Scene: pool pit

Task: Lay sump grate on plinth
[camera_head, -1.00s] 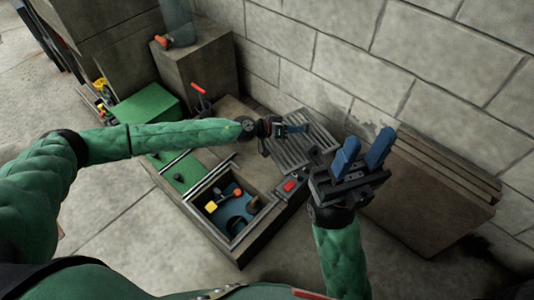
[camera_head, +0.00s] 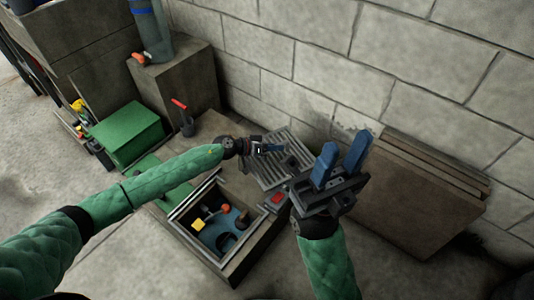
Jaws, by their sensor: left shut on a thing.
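The sump grate (camera_head: 283,170) is a grey slatted panel between the open pit and the block wall. My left gripper (camera_head: 270,148) is shut on its far left edge. I cannot tell whether the grate rests on the surface below or hangs just above it. My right gripper (camera_head: 342,162) is open and empty, blue fingers apart and pointing up, to the right of the grate and nearer the camera. It hides part of what lies behind. A concrete block (camera_head: 178,75) stands at the back left with a pipe on it; I cannot tell whether it is the plinth.
The open pit (camera_head: 180,212) holds yellow, orange and dark parts over a blue bottom. A small box with a red top (camera_head: 277,198) sits beside it. A green box (camera_head: 130,132) and a red-handled tool (camera_head: 183,115) stand left. A broad stack (camera_head: 425,205) leans near the wall at right.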

